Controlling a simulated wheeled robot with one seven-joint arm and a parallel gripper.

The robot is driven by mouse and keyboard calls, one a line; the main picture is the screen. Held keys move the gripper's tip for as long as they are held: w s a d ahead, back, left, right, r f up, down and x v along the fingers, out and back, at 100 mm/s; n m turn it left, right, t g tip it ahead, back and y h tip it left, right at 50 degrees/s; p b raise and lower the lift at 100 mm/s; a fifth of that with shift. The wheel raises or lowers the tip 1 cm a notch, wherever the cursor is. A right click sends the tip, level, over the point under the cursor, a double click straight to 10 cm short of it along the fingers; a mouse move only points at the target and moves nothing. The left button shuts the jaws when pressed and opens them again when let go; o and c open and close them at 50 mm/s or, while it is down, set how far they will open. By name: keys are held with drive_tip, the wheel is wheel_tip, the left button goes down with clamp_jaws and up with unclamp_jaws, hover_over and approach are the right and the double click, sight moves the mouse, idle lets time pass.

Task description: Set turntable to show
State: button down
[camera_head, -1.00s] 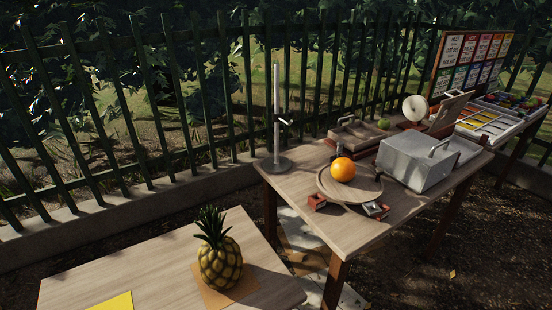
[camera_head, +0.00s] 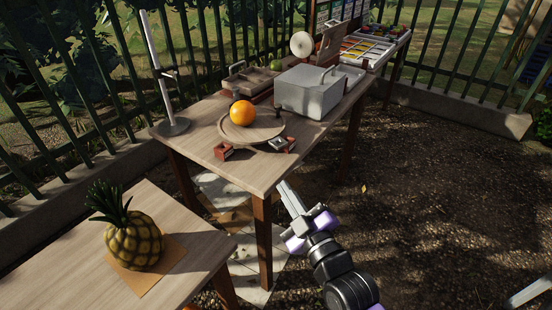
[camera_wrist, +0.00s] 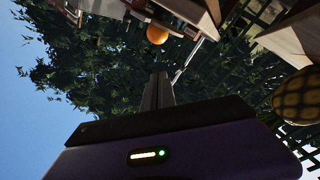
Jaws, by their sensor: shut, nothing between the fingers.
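The turntable (camera_head: 251,127) is a round wooden disc on the far table, with an orange (camera_head: 242,113) resting on it. A small red-brown block (camera_head: 223,151) and a block with a metal part (camera_head: 281,144) sit at its front edge. My gripper (camera_head: 287,188) is shut and empty, in front of the table's near right corner and apart from the turntable. In the wrist view my gripper (camera_wrist: 157,82) points up past foliage, and the orange (camera_wrist: 157,34) shows beyond it. Any marking on the turntable is too small to read.
A grey metal box (camera_head: 309,92) stands right of the turntable. A metal stand (camera_head: 172,125) is at the table's left. A pineapple (camera_head: 134,243) sits on the nearer table (camera_head: 72,270). Colourful trays (camera_head: 372,48) are at the back. Gravel ground right of the table is open.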

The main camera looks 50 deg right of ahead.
drive_tip(key=w+d+f+n, duration=0.1)
drive_tip(key=w+d+n, duration=0.2)
drive_tip(key=w, duration=0.1)
drive_tip(key=w+d+f+n+g, duration=0.1)
drive_tip(key=w+d+n, duration=0.2)
drive_tip(key=w, duration=0.1)
drive_tip(key=w+d+f+n+p, duration=0.1)
drive_tip(key=w+d+n, duration=0.1)
drive_tip(key=w, duration=0.3)
drive_tip(key=shift+d+f+n, duration=0.15)
drive_tip(key=shift+d+n, duration=0.25)
drive_tip(key=shift+n, duration=0.5)
drive_tip(key=shift+w+d+f+b, duration=0.15)
drive_tip(key=shift+d+b, duration=0.05)
drive_tip(key=shift+d, duration=0.25)
drive_tip(key=shift+w+d+f+b, duration=0.1)
drive_tip(key=shift+d+f+b, duration=0.05)
drive_tip(key=shift+d, duration=0.25)
drive_tip(key=shift+s+d+r+b, duration=0.1)
drive_tip(key=shift+s+d+b, duration=0.1)
drive_tip(key=shift+d, duration=0.45)
drive_tip(key=shift+s+d+r+b, duration=0.1)
drive_tip(key=shift+d+b, duration=0.1)
drive_tip(key=shift+d, duration=0.4)
drive_tip(key=shift+f+y, duration=0.15)
drive_tip(key=shift+y, duration=0.15)
